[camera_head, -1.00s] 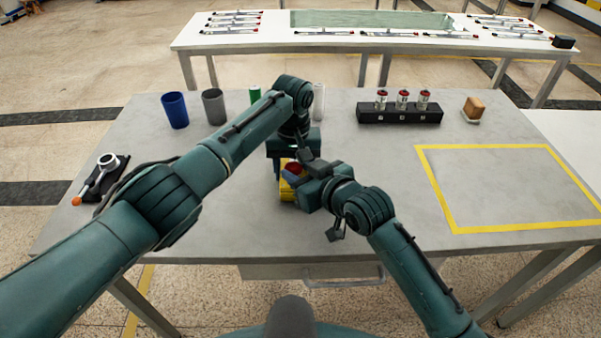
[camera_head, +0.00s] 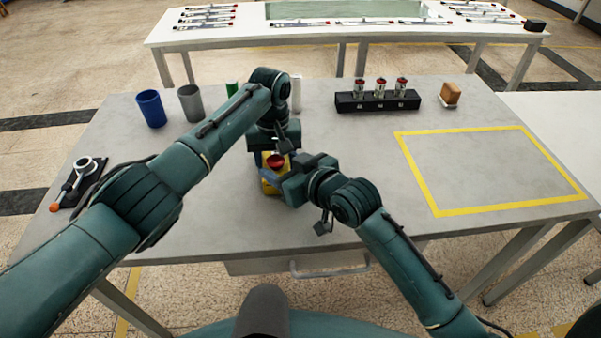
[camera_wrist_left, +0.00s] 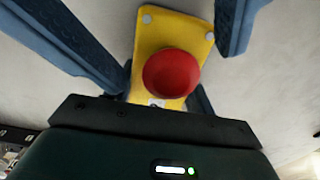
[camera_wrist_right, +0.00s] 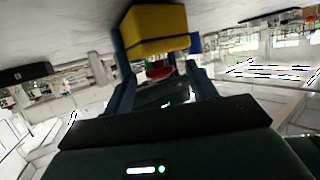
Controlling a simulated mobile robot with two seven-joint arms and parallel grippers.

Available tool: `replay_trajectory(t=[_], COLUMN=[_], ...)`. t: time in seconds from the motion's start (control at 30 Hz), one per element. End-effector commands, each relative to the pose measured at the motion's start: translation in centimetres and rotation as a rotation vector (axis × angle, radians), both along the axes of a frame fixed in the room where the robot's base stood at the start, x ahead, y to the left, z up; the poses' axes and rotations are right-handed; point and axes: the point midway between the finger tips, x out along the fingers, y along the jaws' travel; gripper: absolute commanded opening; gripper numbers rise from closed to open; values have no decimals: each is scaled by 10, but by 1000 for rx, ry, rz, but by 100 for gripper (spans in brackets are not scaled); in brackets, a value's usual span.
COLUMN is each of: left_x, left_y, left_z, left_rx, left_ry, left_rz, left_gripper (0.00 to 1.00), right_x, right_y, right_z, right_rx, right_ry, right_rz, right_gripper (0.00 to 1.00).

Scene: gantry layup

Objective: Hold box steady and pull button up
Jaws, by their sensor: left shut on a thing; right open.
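A yellow box (camera_head: 270,187) with a round red button (camera_head: 276,161) on it is at the middle of the table, between my grippers. The left wrist view shows the yellow box (camera_wrist_left: 172,30) and the red button (camera_wrist_left: 171,73) from above. My left gripper (camera_head: 272,158) reaches down from the far side and is shut on the box; its fingertips are partly hidden. My right gripper (camera_head: 283,178) comes in from the right, open, its fingers by the button. The right wrist view shows the box (camera_wrist_right: 155,28) and part of the button (camera_wrist_right: 159,71) between its fingers.
A blue cup (camera_head: 151,108), a grey cup (camera_head: 190,103) and a green item (camera_head: 231,88) stand at the back left. A black holder (camera_head: 378,102) with red-topped items and a brown block (camera_head: 450,94) are at the back right. A yellow-outlined area (camera_head: 436,213) is empty.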

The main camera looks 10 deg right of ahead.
Motion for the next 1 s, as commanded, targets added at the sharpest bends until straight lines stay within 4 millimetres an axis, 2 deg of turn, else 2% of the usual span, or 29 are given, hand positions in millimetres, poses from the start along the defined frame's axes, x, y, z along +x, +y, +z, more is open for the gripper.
replay_trajectory(t=[0.3,0.5,0.7,0.93,0.97,1.0], left_x=[1,1,1,1,1,1], left_y=[3,3,2,2,2,2], left_z=[-1,0,0,0,0,0], left_rx=[4,3,2,2,2,2], left_ry=[0,-1,-2,-2,-2,-2], left_rz=[5,5,5,5,5,5], left_gripper=[22,22,22,22,57,60], right_x=[-52,-77,-86,-86,-86,-86], right_y=[-35,-50,-55,-55,-55,-55], right_z=[22,33,37,38,38,38], right_rx=[-3,0,1,1,1,1], right_ry=[-1,0,0,0,0,0], right_rz=[1,3,5,5,5,5], right_gripper=[60,60,60,60,60,60])
